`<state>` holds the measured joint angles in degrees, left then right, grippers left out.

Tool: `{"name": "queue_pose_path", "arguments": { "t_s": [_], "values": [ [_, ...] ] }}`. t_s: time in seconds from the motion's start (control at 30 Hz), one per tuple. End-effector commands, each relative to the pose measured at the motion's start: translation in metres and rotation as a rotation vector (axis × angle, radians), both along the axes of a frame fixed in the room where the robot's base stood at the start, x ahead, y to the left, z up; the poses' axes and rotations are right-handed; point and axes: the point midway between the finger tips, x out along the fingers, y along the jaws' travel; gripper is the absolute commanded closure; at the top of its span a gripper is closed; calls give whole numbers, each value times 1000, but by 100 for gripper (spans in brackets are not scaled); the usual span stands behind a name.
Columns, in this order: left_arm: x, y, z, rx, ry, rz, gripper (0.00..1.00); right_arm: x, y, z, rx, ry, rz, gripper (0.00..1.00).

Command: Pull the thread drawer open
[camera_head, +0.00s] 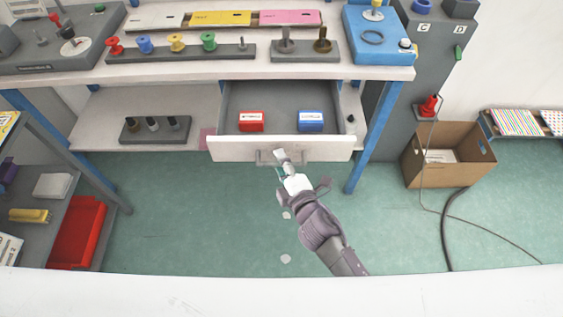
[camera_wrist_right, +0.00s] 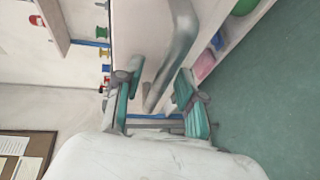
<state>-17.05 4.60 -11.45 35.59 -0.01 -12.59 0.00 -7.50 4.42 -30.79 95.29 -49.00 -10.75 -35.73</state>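The thread drawer (camera_head: 225,147) under the workbench stands pulled out, with its grey inside showing. A red box (camera_head: 251,121) and a blue box (camera_head: 311,121) lie in it. Its grey bar handle (camera_head: 265,157) is on the white front and also shows in the right wrist view (camera_wrist_right: 181,45). My right gripper (camera_head: 281,158) is at the handle. In the right wrist view my right gripper (camera_wrist_right: 160,100) has its teal-padded fingers apart, with the handle's bar between them and gaps visible. Whether a finger touches the bar cannot be told. My left gripper is not in view.
The workbench top (camera_head: 230,72) holds spools and tools above the drawer. A blue table leg (camera_head: 375,135) stands right of the drawer. A cardboard box (camera_head: 447,155) is on the floor at right, a red bin (camera_head: 78,233) at left. Green floor before the drawer is mostly clear.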

Motion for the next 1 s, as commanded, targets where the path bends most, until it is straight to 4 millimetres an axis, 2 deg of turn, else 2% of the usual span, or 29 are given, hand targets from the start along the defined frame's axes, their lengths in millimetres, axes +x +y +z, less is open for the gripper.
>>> {"name": "queue_pose_path", "arguments": {
  "t_s": [0.2,0.33,0.73,1.0],
  "values": [
    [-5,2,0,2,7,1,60,-1,0,0,0,0,0,61],
    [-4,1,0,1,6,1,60,-11,-5,1,-1,1,0,61],
    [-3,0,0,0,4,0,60,-85,-35,16,0,3,0,61],
    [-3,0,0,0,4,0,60,-108,-45,21,0,1,0,61]
  ]
}}
